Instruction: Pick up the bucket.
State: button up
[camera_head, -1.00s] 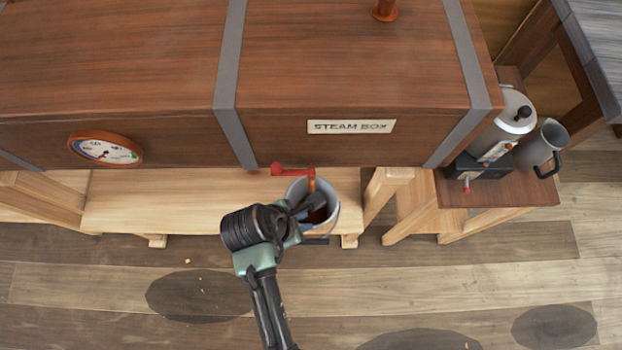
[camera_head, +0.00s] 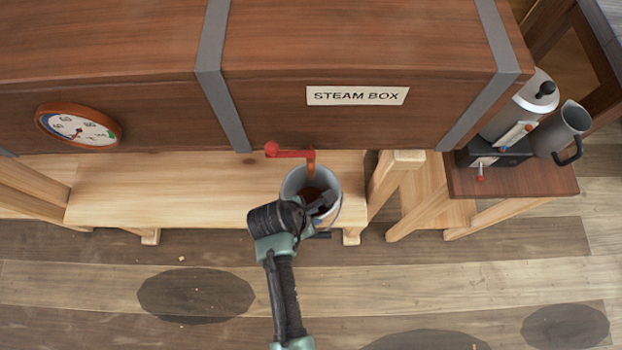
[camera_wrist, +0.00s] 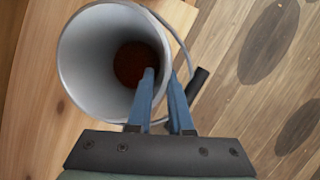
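The bucket (camera_head: 291,182) is a pale grey pail with reddish-brown contents at the bottom. It stands below the red tap (camera_head: 290,152), at the front of the wooden bench. In the wrist view the bucket (camera_wrist: 85,62) fills the upper left, mouth facing the camera. Its wire handle hangs down on one side with a dark grip (camera_wrist: 199,86). My gripper (camera_head: 321,203) is at the bucket's near right rim. In the wrist view the two blue fingers of my gripper (camera_wrist: 162,75) are apart, one over the mouth and one outside the wall. Contact with the wall is unclear.
The steam box (camera_head: 440,105) stands behind and above the bucket, with a round gauge (camera_head: 78,127) on its front. The bench (camera_head: 170,190) runs left. At right a small table (camera_head: 545,183) bears a kettle-like vessel (camera_head: 520,105) and a grey jug (camera_head: 562,133). The near floor is open.

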aim_at(320, 216)
jog(key=b+x, duration=0.1)
jog(key=x, duration=0.4)
jog(key=shift+d, duration=0.1)
grip_shut()
dwell(1.3)
